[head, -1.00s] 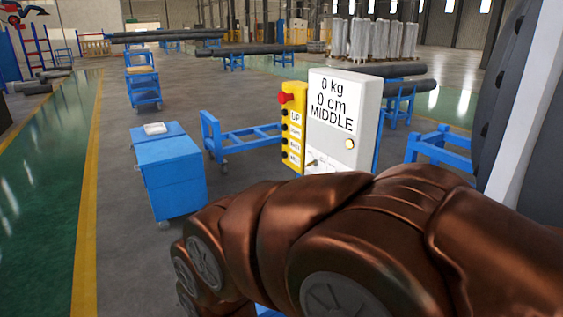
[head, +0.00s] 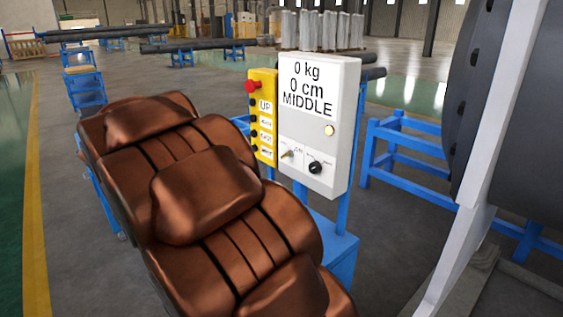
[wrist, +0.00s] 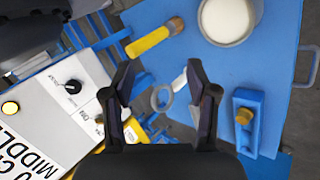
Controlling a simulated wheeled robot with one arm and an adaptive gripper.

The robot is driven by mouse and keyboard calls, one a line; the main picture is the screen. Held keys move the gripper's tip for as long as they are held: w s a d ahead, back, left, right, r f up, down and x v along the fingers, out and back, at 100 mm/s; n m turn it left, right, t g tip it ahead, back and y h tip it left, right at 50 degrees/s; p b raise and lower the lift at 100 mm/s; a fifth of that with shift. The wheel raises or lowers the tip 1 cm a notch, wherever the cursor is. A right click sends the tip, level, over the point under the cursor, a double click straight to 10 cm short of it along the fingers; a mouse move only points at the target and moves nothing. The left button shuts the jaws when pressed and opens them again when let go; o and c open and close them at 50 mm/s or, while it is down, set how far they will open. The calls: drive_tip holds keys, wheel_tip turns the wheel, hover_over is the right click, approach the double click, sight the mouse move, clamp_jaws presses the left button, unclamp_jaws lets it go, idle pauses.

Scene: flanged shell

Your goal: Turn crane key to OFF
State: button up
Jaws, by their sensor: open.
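The white crane control box (head: 330,110) stands on a blue post in the head view, its display reading 0 kg, 0 cm, MIDDLE. On its lower panel are a small key switch (head: 288,154) and a black knob (head: 314,167). In the wrist view the box (wrist: 45,110) lies at lower left, with the black knob (wrist: 72,87) and an ON label showing; the key is hard to make out beside my left finger. My gripper (wrist: 160,75) is open and empty, to the right of the panel. In the head view my arm hides it.
A yellow button pendant (head: 262,115) with a red stop button hangs left of the box. A blue frame (head: 400,150) stands at right.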

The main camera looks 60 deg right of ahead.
sight(282, 157)
drive_tip(key=w+d+r+m+g+h+b, duration=0.1)
drive_tip(key=w+d+r+m+g+h, duration=0.25)
drive_tip(key=d, duration=0.55)
drive_tip(key=w+d+r+m+h+b, duration=0.1)
drive_tip(key=w+d+r+m+h, duration=0.2)
drive_tip(key=w+d, duration=0.45)
drive_tip(key=shift+m+y, duration=0.45)
drive_tip(key=shift+y, duration=0.1)
drive_tip(key=shift+s+r+p+x, duration=0.15)
drive_tip(key=shift+p+x, duration=0.05)
drive_tip(key=shift+x, duration=1.4)
drive_tip(key=shift+s+r+p+x, duration=0.2)
drive_tip(key=shift+p+x, duration=0.05)
drive_tip(key=shift+x, duration=1.4)
drive_tip(key=shift+s+r+p+x, duration=0.15)
drive_tip(key=shift+p+x, duration=0.05)
drive_tip(key=shift+x, duration=1.4)
drive_tip(key=shift+a, duration=0.2)
drive_tip(key=shift+c, duration=0.2)
clamp_jaws()
